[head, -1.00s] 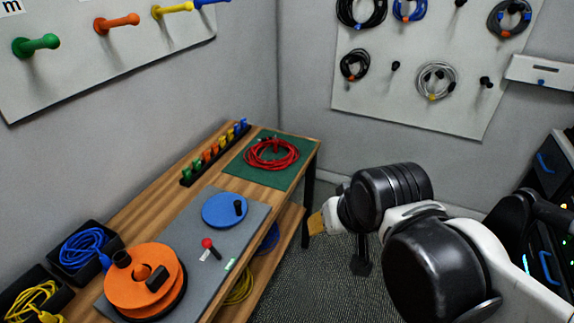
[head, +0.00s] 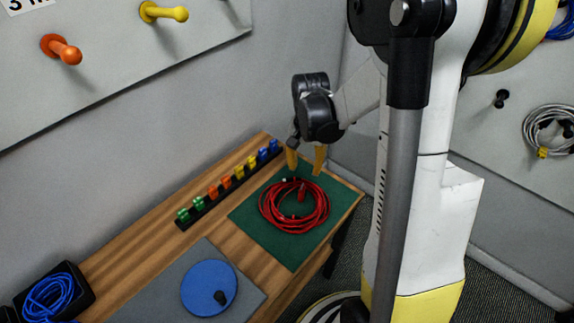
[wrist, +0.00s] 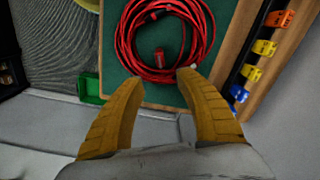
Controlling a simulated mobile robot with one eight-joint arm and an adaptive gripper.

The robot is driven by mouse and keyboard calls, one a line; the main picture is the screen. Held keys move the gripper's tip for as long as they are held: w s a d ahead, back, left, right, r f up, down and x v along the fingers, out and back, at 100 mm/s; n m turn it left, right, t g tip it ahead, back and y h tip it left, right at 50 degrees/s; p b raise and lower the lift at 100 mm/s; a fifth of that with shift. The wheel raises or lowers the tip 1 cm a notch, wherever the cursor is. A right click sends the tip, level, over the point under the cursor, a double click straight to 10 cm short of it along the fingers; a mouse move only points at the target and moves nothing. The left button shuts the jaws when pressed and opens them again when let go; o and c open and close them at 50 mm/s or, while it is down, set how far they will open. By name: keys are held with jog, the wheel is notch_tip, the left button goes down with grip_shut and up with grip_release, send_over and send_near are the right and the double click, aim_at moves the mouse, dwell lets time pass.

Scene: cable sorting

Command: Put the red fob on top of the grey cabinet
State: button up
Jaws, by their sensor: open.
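A small red piece (head: 302,194), which may be the red fob, shows inside a coil of red cable (head: 266,209) on a green mat (head: 288,255). The wrist view shows this red piece (wrist: 159,54) near the coil's lower inner edge; I cannot tell whether it is apart from the cable. My gripper (head: 306,162) is open, with yellow fingers pointing down by the mat's far edge, behind the coil. In the wrist view my gripper (wrist: 160,84) has nothing between its fingertips, and the coil lies just beyond them. I cannot make out the grey cabinet.
A black rack of coloured clips (head: 188,218) runs along the bench left of the mat. A blue disc (head: 202,283) lies on a grey mat (head: 150,292) nearer me. A tray with blue cable (head: 75,280) is at lower left. A green bin (wrist: 89,88) shows beside the mat.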

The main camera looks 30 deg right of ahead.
aim_at(302, 188)
jog(key=f+b, duration=0.1)
jog(key=f, duration=0.1)
jog(key=f+b, duration=0.1)
jog(key=f, duration=0.2)
jog(key=shift+s+a, duration=0.2)
jog(key=f+b, duration=0.1)
jog(key=f, duration=0.2)
jog(key=f+b, duration=0.2)
jog(key=shift+a+f, duration=0.2)
jog(key=shift+f, duration=0.2)
jog(key=shift+r, duration=0.1)
grip_shut()
